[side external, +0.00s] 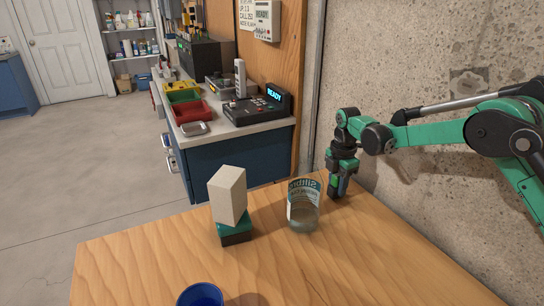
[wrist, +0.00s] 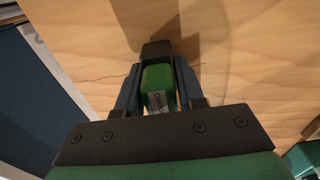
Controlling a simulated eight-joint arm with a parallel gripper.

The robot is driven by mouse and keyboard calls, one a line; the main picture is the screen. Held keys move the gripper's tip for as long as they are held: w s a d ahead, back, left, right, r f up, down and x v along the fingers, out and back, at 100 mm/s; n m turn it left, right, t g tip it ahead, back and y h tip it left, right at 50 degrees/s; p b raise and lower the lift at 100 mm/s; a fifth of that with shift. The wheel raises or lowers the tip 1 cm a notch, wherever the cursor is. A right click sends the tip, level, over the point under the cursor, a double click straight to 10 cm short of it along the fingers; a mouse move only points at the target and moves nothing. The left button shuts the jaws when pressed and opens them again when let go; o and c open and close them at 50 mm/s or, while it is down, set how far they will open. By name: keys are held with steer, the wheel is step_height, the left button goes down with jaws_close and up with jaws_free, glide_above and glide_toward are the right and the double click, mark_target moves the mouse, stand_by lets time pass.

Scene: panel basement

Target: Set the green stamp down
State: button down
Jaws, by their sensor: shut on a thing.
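The green stamp (wrist: 157,80) shows in the wrist view between the two fingers of my gripper (wrist: 157,92). It has a green body with a small pale label, and a dark block shows at its far end. My gripper is shut on it. In the side external view my gripper (side external: 341,186) points down at the back right of the wooden table (side external: 330,265), near the concrete wall. The stamp is mostly hidden by the fingers there. A shadow lies on the wood beside it in the wrist view. I cannot tell whether the stamp touches the table.
A clear labelled jar (side external: 303,208) stands just left of my gripper. A blue cup (side external: 200,295) is at the front edge of the picture. The table's front right is bare.

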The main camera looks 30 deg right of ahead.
steer(key=c, duration=0.5)
jaws_free()
steer(key=shift+f, duration=0.15)
steer(key=shift+c, duration=0.2)
